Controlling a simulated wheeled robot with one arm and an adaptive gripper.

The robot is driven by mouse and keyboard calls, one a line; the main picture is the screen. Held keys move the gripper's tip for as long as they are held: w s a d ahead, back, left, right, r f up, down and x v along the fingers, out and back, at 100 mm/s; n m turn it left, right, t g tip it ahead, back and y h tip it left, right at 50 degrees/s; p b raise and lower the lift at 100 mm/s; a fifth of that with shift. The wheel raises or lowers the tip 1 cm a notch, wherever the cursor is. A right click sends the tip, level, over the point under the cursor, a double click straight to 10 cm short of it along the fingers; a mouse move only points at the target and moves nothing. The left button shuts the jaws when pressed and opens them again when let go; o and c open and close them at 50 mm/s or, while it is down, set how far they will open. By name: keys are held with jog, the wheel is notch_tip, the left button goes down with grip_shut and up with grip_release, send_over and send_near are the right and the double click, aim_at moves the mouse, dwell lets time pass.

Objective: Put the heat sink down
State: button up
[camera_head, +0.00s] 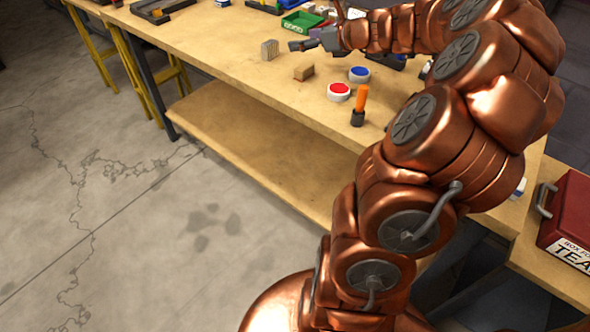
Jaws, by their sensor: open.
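The heat sink (269,50), a small light grey finned block, stands upright on the wooden workbench (225,48) near its front edge. My gripper (296,45) is just right of it, with its dark fingers pointing left towards it. The gripper is open and a small gap shows between the fingertips and the heat sink. The gripper's far side is hidden.
A brown block (304,72), a red button (339,91), a blue button (359,74) and an orange-handled tool in a dark holder (359,104) stand along the front. A green bin (303,22) is behind. The bench left of the heat sink is clear. A red toolbox (570,212) sits at right.

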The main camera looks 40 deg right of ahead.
jog(key=a+n+g+y, duration=0.1)
jog(key=a+n, duration=0.1)
jog(key=a, duration=0.2)
jog(key=a+n+y, duration=0.1)
jog(key=a+n, duration=0.1)
jog(key=a, duration=0.3)
jog(key=a+f+n+g+y, duration=0.1)
jog(key=a+n, duration=0.1)
jog(key=a, duration=0.2)
jog(key=shift+s+a+n+g, duration=0.15)
jog(key=shift+a+n+g, duration=0.15)
jog(key=shift+a, duration=0.1)
jog(key=s+a+f+n+g, duration=0.45)
jog(key=s+a+n, duration=0.4)
jog(key=a, duration=0.25)
jog(key=s+a+f+n+g, duration=0.3)
jog(key=s+a+n+g, duration=0.2)
jog(key=s+a+n, duration=0.45)
jog(key=s+d+f+n+g+h, duration=0.1)
jog(key=s+f+n+g+h, duration=0.1)
jog(key=s, duration=0.6)
jog(key=s+d+f+n+g+h, duration=0.1)
jog(key=s+n+h, duration=0.3)
jog(key=s, duration=0.5)
jog(key=d+n, duration=0.1)
jog(key=n, duration=0.1)
jog(key=shift+s+d+f+n+g, duration=0.15)
jog(key=shift+f+n+g, duration=0.15)
jog(key=shift+f+g, duration=0.05)
jog(key=shift+r, duration=0.1)
